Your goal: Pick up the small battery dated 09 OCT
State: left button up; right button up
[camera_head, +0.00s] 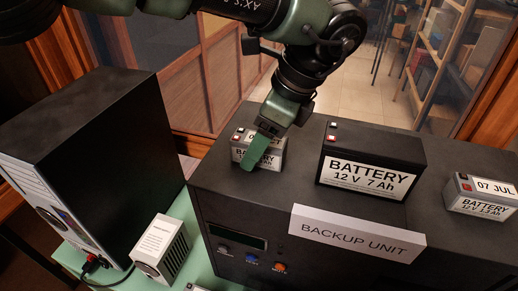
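A small grey battery (278,154) stands on the left of the black backup unit (215,182). Its label is mostly covered by my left gripper (259,150), so I cannot read its date. One green finger shows in front of the battery; the other finger is hidden, so I cannot tell if the gripper is closed on it. Another small grey battery (483,192), with a "07 JUL" label, stands at the right of the unit. My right gripper is not in view.
A large black battery (373,160), marked 12 V 7 Ah, stands between the small ones. A white "BACKUP UNIT" sign (357,234) is at the front edge. A dark computer case (95,140) and a small white box (160,250) are at left.

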pick_arm(q)
jog(key=shift+f+b, duration=0.15)
jog(key=shift+b, duration=0.15)
jog(key=shift+c, duration=0.4)
grip_shut()
